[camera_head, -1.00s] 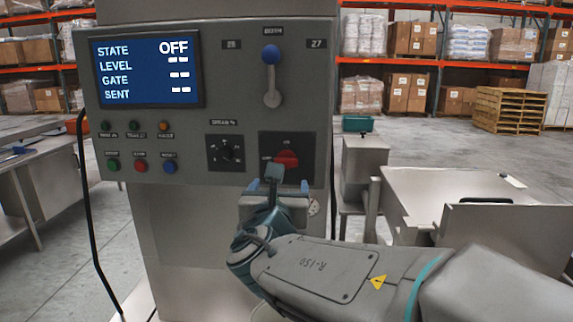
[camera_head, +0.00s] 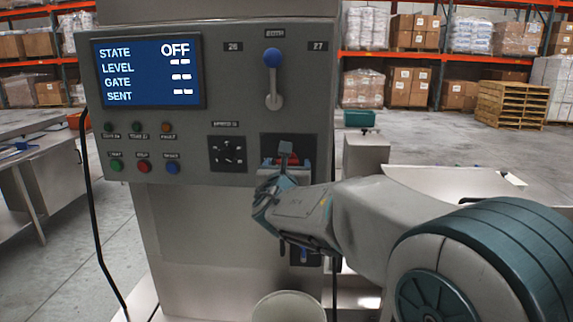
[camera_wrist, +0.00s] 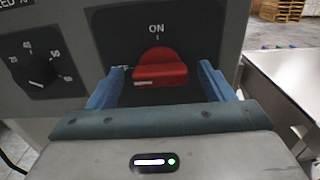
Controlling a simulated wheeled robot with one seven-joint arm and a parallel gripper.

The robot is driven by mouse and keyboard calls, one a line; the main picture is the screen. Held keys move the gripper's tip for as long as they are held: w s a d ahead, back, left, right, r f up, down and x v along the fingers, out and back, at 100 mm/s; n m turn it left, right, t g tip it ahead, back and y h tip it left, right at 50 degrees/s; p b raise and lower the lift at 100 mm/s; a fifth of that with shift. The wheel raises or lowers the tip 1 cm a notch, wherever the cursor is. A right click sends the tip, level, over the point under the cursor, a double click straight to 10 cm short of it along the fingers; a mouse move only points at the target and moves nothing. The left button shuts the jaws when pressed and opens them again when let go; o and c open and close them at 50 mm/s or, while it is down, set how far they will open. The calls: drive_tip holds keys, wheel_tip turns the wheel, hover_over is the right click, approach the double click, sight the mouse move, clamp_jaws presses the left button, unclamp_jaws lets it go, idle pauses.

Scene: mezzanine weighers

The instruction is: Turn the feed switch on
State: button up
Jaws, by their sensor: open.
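The feed switch (camera_wrist: 160,68) is a red rotary knob on a dark plate, low on the right of the grey control panel (camera_head: 205,60). In the wrist view "ON" is printed above the knob, and a partly hidden label is at its left. The knob's grip bar lies roughly level, toward that left label. My gripper (camera_wrist: 160,88) is open, with one blue finger on each side of the knob; I cannot tell if either touches it. In the head view my gripper (camera_head: 287,163) covers most of the knob. The screen (camera_head: 147,72) reads STATE OFF.
A blue-knobbed lever (camera_head: 272,75) stands above the switch. A black dial (camera_head: 228,155) is left of it, and coloured push buttons (camera_head: 143,166) are farther left. A pale round bin (camera_head: 289,306) stands below my gripper. Steel tables flank the panel.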

drive_tip(key=shift+c, duration=0.3)
drive_tip(key=c, duration=0.9)
drive_tip(key=shift+f+m+b, duration=0.2)
drive_tip(key=shift+m+b, duration=0.2)
drive_tip(key=shift+b, duration=0.55)
drive_tip(key=m+b, duration=1.6)
drive_tip(key=b, duration=0.5)
drive_tip(key=shift+m, duration=0.7)
